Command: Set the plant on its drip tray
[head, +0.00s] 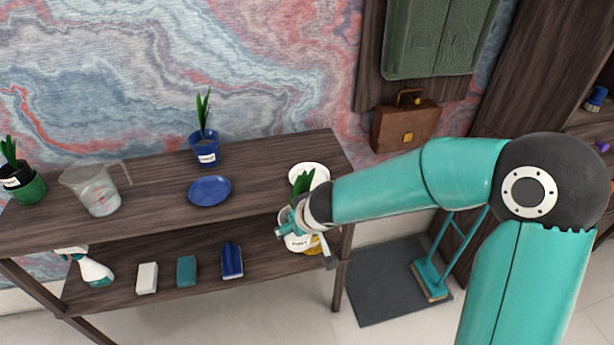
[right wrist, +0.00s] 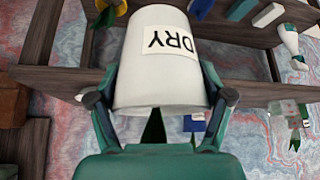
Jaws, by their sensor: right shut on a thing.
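A white pot (head: 297,242) with a label and green leaves (head: 302,184) is held by my right gripper (head: 308,238) at the front edge of the shelf's right end. In the right wrist view the white pot (right wrist: 160,75) sits between both fingers, its label partly reading "DRY" upside down. A white drip tray (head: 317,168) lies on the upper shelf just behind the leaves, which hide part of it. The pot is apart from the tray, in front of it. A blue potted plant (head: 204,155) stands behind a blue drip tray (head: 210,190). My left gripper is not in view.
The upper shelf (head: 150,205) also holds a clear measuring jug (head: 95,192) and a plant in a green pot (head: 25,188). Below are a spray bottle (head: 95,270) and white, teal and blue blocks (head: 187,271). Shelf top between the blue and white trays is clear.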

